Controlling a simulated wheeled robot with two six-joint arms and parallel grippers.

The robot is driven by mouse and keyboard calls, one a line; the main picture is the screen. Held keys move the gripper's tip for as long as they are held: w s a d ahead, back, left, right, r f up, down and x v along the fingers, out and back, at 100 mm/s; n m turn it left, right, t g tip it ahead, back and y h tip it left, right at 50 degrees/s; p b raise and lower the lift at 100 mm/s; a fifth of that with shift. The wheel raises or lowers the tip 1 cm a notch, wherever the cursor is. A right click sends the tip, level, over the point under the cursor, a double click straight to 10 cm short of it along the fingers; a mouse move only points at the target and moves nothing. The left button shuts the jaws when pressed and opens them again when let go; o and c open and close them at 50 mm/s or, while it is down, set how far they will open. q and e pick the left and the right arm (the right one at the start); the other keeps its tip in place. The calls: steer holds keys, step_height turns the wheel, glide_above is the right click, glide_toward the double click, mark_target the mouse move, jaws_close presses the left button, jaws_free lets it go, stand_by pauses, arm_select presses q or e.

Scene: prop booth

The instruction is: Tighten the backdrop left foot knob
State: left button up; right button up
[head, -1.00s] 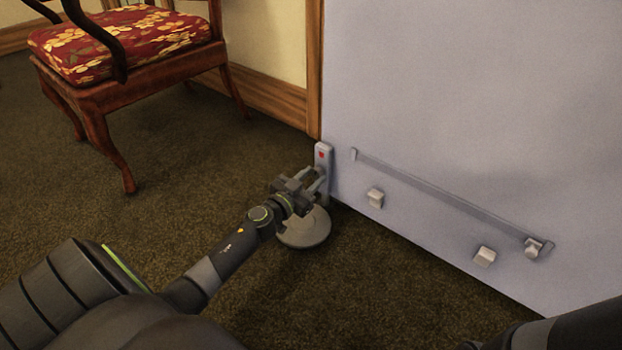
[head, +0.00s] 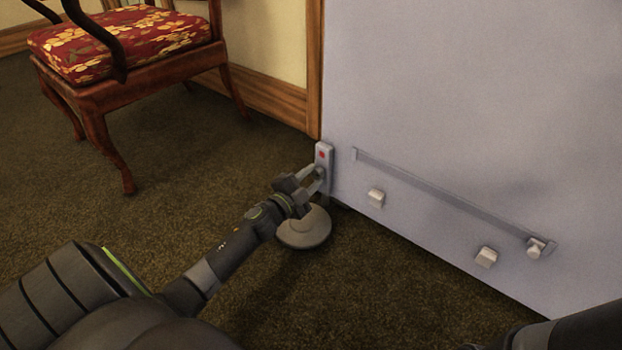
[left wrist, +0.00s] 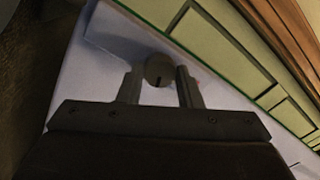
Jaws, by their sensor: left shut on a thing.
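The pale backdrop panel (head: 450,110) stands at the right in the head view. Its left foot has a round grey base (head: 304,228) on the carpet and a light upright bracket (head: 324,153) with a red mark. The grey foot knob (head: 319,172) sits on this bracket, partly hidden by the fingers. In the left wrist view the knob (left wrist: 159,70) is round, with a dark slot, between the fingertips. My left gripper (head: 315,176) is shut on the knob; it also shows in the left wrist view (left wrist: 159,84). My right gripper is not seen.
A rail (head: 440,195) runs along the lower panel, with a small knob (head: 535,247) at its right end. Two pale blocks (head: 376,197) (head: 486,257) stick out below it. A wooden chair (head: 140,75) with a red cushion stands at the upper left. Open carpet (head: 200,170) lies between.

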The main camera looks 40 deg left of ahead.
arm_select(q)
steer(key=m, duration=0.4)
steer(key=shift+m, duration=0.4)
steer(key=shift+m+h, duration=0.3)
steer(key=shift+m, duration=2.1)
steer(key=o, duration=1)
steer(key=shift+s, duration=0.1)
